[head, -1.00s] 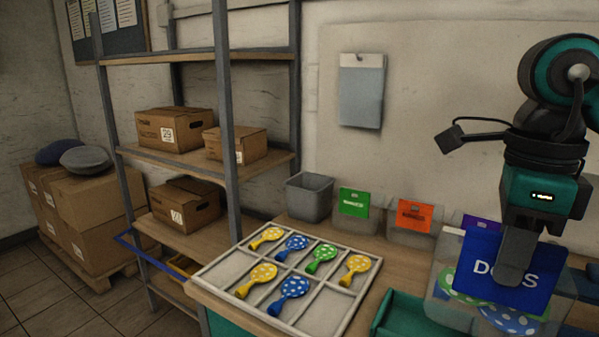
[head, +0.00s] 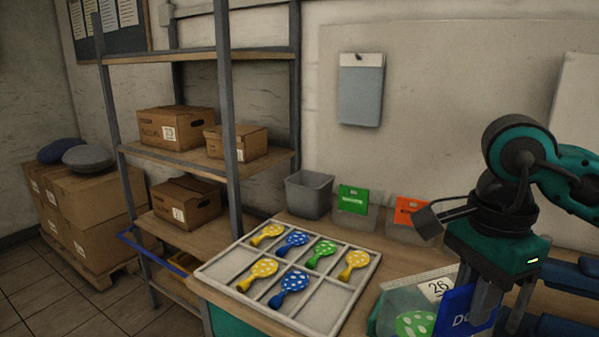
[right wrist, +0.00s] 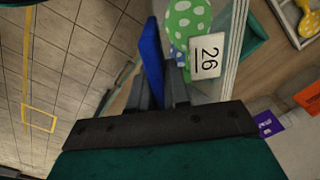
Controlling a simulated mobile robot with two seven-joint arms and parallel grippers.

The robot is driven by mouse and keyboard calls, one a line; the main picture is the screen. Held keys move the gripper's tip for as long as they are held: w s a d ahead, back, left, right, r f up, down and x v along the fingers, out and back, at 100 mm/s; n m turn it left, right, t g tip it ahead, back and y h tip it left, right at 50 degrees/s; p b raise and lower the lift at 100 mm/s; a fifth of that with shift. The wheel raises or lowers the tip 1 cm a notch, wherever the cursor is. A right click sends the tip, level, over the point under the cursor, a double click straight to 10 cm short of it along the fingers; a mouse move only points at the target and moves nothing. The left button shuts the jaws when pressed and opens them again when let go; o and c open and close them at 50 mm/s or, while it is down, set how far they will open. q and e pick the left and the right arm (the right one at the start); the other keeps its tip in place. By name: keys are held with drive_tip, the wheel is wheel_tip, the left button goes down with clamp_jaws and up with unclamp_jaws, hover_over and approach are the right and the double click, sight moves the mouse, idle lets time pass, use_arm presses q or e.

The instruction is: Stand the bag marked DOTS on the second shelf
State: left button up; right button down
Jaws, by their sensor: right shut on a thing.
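The DOTS bag (head: 392,308) is clear, with a blue label (head: 461,308), a white 26 tag (head: 438,288) and dotted balloons inside. My right gripper (head: 488,312) is shut on it, at the lower right of the head view. The right wrist view shows the bag's 26 tag (right wrist: 206,55), a green dotted balloon (right wrist: 188,20) and the blue label (right wrist: 151,58) at the fingers (right wrist: 160,95). The shelf unit (head: 226,110) stands at left, far from the bag. Its upper box shelf (head: 185,158) and lower box shelf (head: 170,235) carry cartons. My left gripper is out of view.
A white divided tray (head: 325,297) of dotted balloons lies on the bench between bag and shelves. A shelf post stands before the cartons.

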drive_tip(key=f+n, duration=0.3)
drive_tip(key=n, duration=0.1)
drive_tip(key=w+a+f+n, duration=0.1)
drive_tip(key=f+n, duration=0.3)
drive_tip(key=n, duration=0.1)
drive_tip(key=w+a+f+n, duration=0.1)
drive_tip(key=f+n, duration=0.2)
drive_tip(key=n, duration=0.1)
drive_tip(key=shift+w+f, duration=0.1)
drive_tip(key=shift+f, duration=0.25)
drive_tip(key=shift+w+a+f+n, duration=0.15)
drive_tip(key=shift+f+n, duration=0.3)
drive_tip(key=shift+n, duration=0.45)
drive_tip(key=shift+a, duration=0.1)
